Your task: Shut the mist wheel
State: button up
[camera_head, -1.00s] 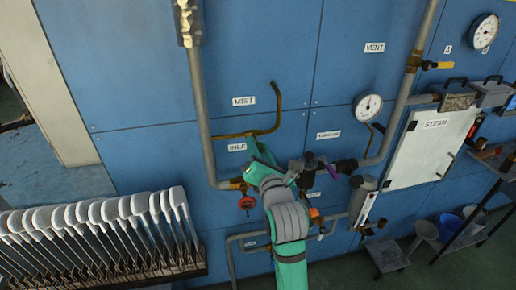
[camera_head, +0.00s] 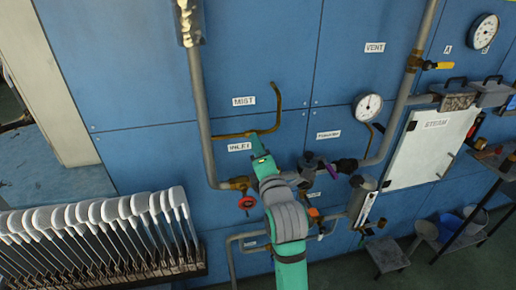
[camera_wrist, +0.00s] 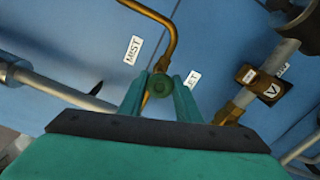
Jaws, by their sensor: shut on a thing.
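The mist wheel is a small dark green round knob (camera_wrist: 160,85) on a thin brass pipe, just below the white MIST label (camera_wrist: 133,50) in the wrist view. The two teal fingers of my gripper (camera_head: 257,142) stand on either side of it, shut on it. In the head view my gripper reaches up to the brass pipe (camera_head: 277,100) under the MIST label (camera_head: 244,101), and the wheel itself is hidden behind the fingers. My gripper partly covers the label beside it in the wrist view.
A red handwheel (camera_head: 247,203) sits on a brass valve just left of my arm, below the INLET label (camera_head: 239,147). A vertical grey pipe (camera_head: 203,110) runs further left. A gauge (camera_head: 368,107) and a white STEAM panel (camera_head: 432,145) are to the right. White sock boards (camera_head: 95,212) stand lower left.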

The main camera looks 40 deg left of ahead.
jog(key=m, duration=1.1)
jog(key=shift+f, duration=0.1)
jog(key=m, duration=0.3)
jog(key=shift+m, duration=0.3)
jog(key=m, duration=0.3)
jog(key=shift+m, duration=0.3)
jog(key=m, duration=0.3)
jog(key=shift+m, duration=0.3)
jog(key=m, duration=0.3)
jog(key=shift+m, duration=2.1)
